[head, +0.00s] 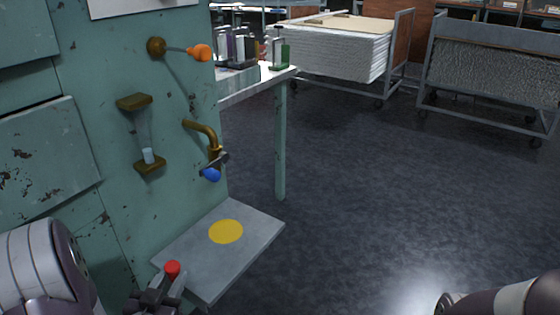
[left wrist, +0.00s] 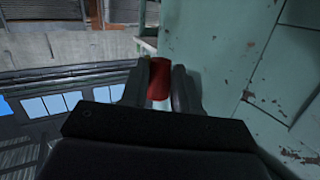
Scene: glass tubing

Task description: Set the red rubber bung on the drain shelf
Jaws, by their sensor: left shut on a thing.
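The red rubber bung (head: 172,269) is held between the fingers of my left gripper (head: 163,284), low in the head view. In the left wrist view the bung (left wrist: 160,79) shows between both dark fingers of the gripper (left wrist: 161,88). The drain shelf is a grey plate (head: 205,265) with a yellow disc (head: 226,231) on it, fixed low on the green panel. In the head view the bung overlaps the shelf's near left part; whether it touches cannot be told. My right gripper is not in view; only part of my right arm shows at the bottom right.
Above the shelf, a brass tap (head: 211,142) with a blue handle (head: 211,175) sticks out from the panel. A glass tube in brass brackets (head: 149,165) and an orange-tipped lever (head: 199,52) are higher up. A table (head: 280,130) stands behind. The shelf top is otherwise clear.

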